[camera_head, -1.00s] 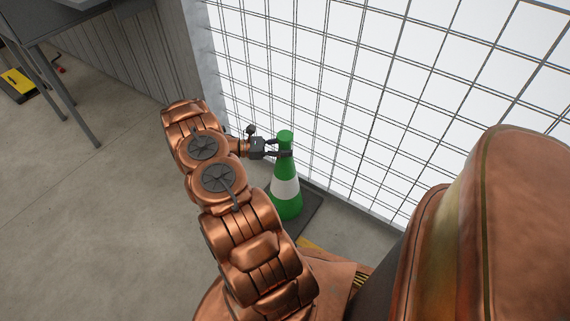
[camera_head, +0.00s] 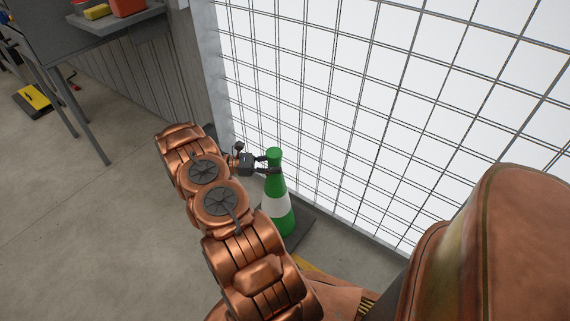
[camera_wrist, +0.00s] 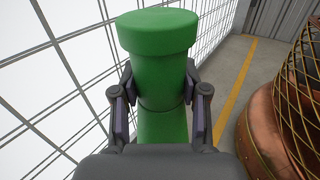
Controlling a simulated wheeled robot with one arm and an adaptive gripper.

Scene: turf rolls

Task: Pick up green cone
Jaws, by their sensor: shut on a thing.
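The green cone (camera_head: 277,205) stands upright in the head view, with a white band around its middle and a dark base plate (camera_head: 304,224) partly hidden behind my arm. My gripper (camera_head: 270,166) reaches it from the left and is shut on its neck just below the top cap. In the wrist view the cone's green cap (camera_wrist: 157,32) fills the upper middle. The two fingers of my gripper (camera_wrist: 160,105) press on both sides of the neck. The head view does not clearly show whether the base touches the floor.
A wire mesh wall (camera_head: 340,110) with bright white behind it runs close behind the cone. A grey table (camera_head: 75,40) with red and yellow items stands at the upper left. A yellow and black object (camera_head: 33,98) lies near its legs.

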